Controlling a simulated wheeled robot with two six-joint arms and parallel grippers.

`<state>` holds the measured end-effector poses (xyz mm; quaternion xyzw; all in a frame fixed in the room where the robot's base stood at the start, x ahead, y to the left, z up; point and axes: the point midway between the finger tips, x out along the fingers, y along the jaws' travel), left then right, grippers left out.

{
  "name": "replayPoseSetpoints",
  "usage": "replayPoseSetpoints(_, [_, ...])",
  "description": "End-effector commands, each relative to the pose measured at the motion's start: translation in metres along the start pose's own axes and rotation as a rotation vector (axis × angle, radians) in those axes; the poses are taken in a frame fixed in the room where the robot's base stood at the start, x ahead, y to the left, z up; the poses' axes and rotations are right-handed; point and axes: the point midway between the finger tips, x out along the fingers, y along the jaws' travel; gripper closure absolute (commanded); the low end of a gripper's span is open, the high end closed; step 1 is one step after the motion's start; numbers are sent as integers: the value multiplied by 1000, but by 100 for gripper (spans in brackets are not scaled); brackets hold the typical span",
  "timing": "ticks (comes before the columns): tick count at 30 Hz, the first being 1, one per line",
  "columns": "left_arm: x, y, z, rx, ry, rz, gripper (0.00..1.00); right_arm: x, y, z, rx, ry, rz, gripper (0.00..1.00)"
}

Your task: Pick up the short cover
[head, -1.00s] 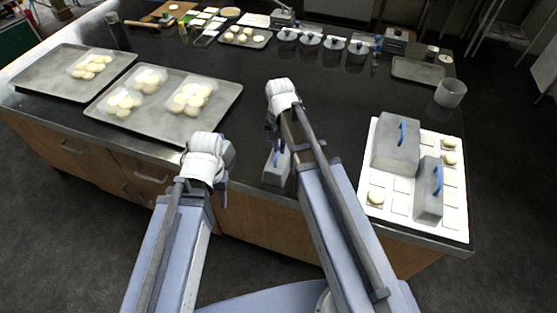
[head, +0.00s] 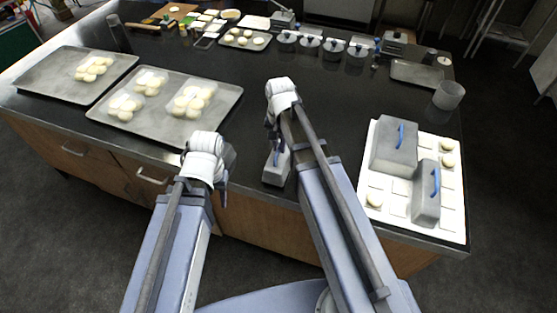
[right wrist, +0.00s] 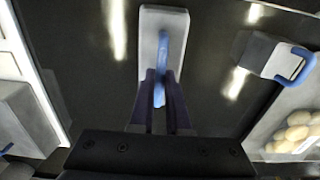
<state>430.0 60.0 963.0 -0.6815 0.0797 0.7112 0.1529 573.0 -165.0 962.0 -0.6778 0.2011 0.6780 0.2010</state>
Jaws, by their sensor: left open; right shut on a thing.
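The short cover (head: 276,167) is a narrow grey box with a blue handle. It is at the table's near edge in the head view, partly hidden by my right arm. In the right wrist view, my right gripper (right wrist: 160,92) is shut on the blue handle of this cover (right wrist: 151,22). Whether the cover still touches the table is unclear. My left gripper (head: 222,180) is open near the front edge, left of the cover; its fingers are mostly hidden.
Two grey covers with blue handles (head: 395,148) (head: 427,193) stand on the white slab (head: 372,212) at right. Trays (head: 225,104) (head: 40,87) with dough balls lie at left. Lidded pots (head: 310,48) stand at the back. The table's middle is clear.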

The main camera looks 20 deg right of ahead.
Motion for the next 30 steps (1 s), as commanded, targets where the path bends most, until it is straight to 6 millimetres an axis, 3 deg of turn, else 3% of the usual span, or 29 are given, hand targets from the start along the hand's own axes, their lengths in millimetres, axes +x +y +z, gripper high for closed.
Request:
replayPoseSetpoints(1, [-11, -1, 1, 0, 0, 0, 51, -11, 0, 0, 0, 0, 0, 100])
replayPoseSetpoints(30, [-101, -10, 6, -2, 0, 1, 51, -102, 0, 0, 0, 0, 0, 100])
